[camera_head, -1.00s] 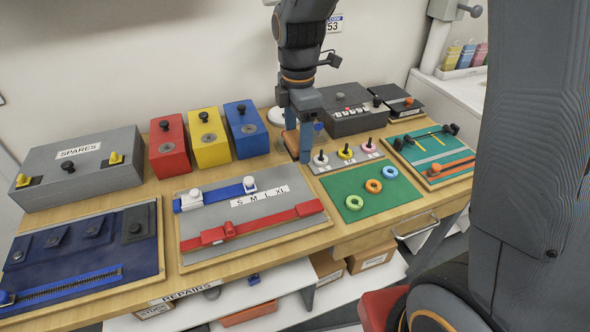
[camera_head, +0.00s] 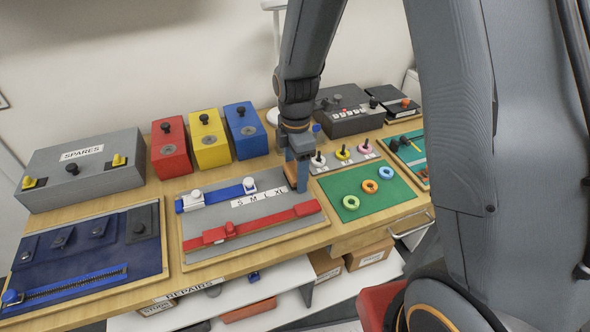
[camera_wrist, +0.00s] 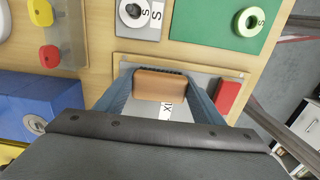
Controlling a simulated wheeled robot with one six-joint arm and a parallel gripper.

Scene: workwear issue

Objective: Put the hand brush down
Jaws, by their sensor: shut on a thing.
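The hand brush (camera_wrist: 160,86) shows in the wrist view as a tan wooden block with dark bristles along one edge. My gripper (camera_wrist: 158,95) is shut on it, one blue-grey finger at each side. In the head view, my gripper (camera_head: 297,176) is over the right end of the grey strap board (camera_head: 215,216), near the S M L XL label. Only a narrow brown part of the brush (camera_head: 290,173) shows there. I cannot tell whether the brush touches the board.
The strap board carries a blue strap (camera_head: 215,196) and a red strap (camera_head: 270,223). A green mat (camera_head: 398,195) with several rings lies to the right. Red (camera_head: 170,150), yellow (camera_head: 209,140) and blue (camera_head: 246,130) boxes stand behind. Bare wood shows between boards.

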